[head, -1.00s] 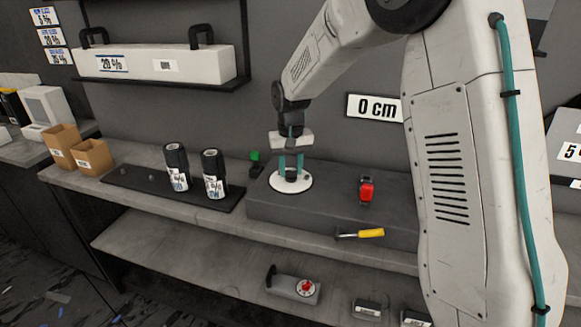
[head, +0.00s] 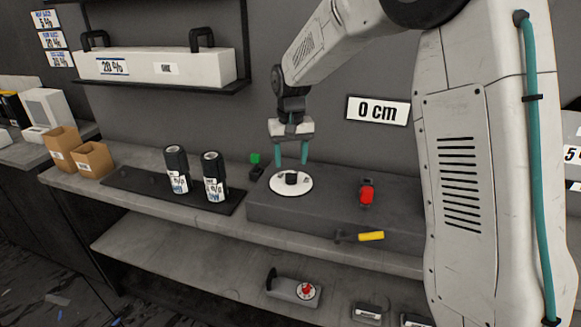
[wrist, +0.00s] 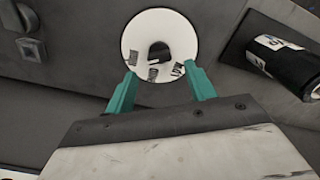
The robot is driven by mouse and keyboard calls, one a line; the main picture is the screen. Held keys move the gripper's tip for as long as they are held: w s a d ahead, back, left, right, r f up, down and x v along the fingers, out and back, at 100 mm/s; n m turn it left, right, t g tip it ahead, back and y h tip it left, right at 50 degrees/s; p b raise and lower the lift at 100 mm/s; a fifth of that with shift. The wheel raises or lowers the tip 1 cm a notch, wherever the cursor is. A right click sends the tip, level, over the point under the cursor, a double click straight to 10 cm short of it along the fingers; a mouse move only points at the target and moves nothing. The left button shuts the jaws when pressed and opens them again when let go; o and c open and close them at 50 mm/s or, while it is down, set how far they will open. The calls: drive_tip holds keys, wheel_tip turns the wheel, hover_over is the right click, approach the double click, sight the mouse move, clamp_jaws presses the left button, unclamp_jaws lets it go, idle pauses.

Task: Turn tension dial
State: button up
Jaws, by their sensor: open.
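The tension dial (head: 291,190) is a white disc with a dark knob in its middle and dark marks on its face. It lies on top of the dark raised block on the bench. My gripper (head: 291,160) has two teal fingers, open and empty, above and apart from the dial. In the wrist view the dial (wrist: 159,22) shows its labels and dark knob, just beyond the spread fingertips of my gripper (wrist: 163,80).
A small green-topped item (head: 255,160) is behind left. Two dark cylinders (head: 177,170) (head: 213,177) stand on a black mat.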

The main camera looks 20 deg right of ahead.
drive_tip(key=shift+r, duration=1.8)
